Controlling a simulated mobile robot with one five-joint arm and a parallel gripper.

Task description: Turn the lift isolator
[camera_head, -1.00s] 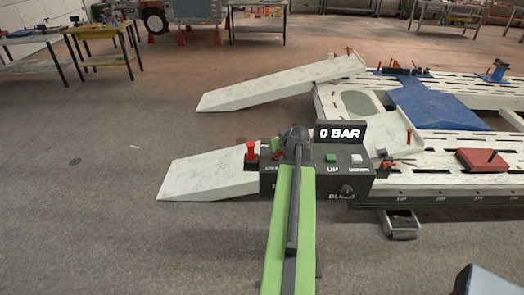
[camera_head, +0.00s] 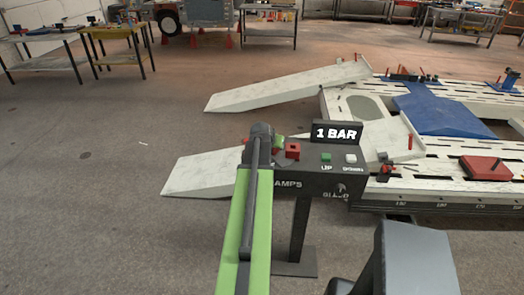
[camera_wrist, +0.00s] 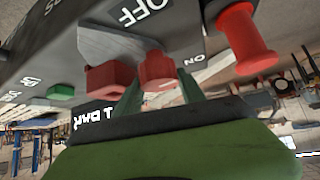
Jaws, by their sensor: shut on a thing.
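The lift isolator is a red handle (camera_wrist: 158,70) on a grey plate (camera_wrist: 115,45), on the dark control box (camera_head: 345,183). OFF and ON labels beside it show upside down in the wrist view. My gripper (camera_wrist: 160,92) has its two green fingers on either side of the red handle, shut on it. The handle's exact angle cannot be told. In the head view my gripper (camera_head: 272,146) is over the box's left part and hides the isolator. The box's display (camera_head: 337,134) reads 1 BAR.
A red block-shaped control (camera_wrist: 108,78) sits close to one finger, and a red spool-shaped knob (camera_wrist: 240,40) stands on the other side. A green button (camera_head: 326,157) and a white button (camera_head: 351,158) are farther right. White ramps (camera_head: 290,92) and the lift lie behind.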

